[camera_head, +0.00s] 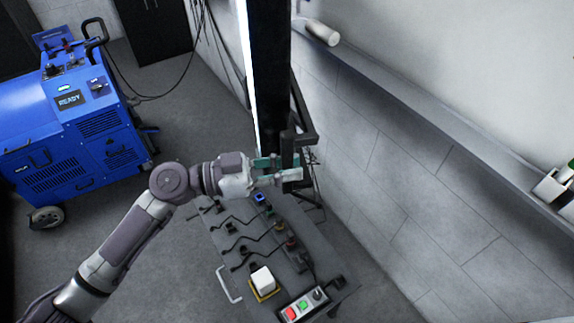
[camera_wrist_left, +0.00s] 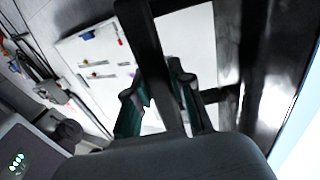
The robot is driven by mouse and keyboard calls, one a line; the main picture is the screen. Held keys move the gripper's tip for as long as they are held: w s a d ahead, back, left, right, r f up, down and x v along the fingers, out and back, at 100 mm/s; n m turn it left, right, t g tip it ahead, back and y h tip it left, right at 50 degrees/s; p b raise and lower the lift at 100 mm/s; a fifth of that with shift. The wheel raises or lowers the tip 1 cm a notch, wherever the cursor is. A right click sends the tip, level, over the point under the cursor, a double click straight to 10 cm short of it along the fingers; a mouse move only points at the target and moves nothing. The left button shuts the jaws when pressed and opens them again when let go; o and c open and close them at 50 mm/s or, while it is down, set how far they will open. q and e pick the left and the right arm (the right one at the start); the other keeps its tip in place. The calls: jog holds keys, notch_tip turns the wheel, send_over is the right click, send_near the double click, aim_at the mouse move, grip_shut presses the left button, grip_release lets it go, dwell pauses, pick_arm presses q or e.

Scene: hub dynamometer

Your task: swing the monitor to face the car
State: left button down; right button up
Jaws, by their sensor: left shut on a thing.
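The monitor (camera_head: 270,75) shows almost edge-on in the head view, as a tall dark slab with a bright screen edge along its left side. A dark handle bar (camera_head: 287,142) stands at its lower end. My left gripper (camera_head: 284,168) reaches in from the left and is shut on this handle. In the left wrist view the green-padded fingers (camera_wrist_left: 163,103) sit on both sides of the dark bar (camera_wrist_left: 150,50), with the monitor's dark housing (camera_wrist_left: 268,65) at the right. The fingers hide part of the handle. My right gripper is not in view.
A control desk (camera_head: 235,262) with plugs, cables and red and green buttons (camera_head: 299,308) lies just below my left gripper. The wall and its ledge (camera_head: 400,85) are close on the right. A blue machine (camera_head: 70,120) stands at the left, with open floor between.

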pick_arm(q)
jog(key=w+d+n+t+b, duration=0.1)
jog(key=w+d+t+b, duration=0.1)
jog(key=d, duration=1.5)
jog(key=shift+w, duration=0.7)
jog(key=shift+d, duration=0.1)
jog(key=c, duration=1)
grip_release()
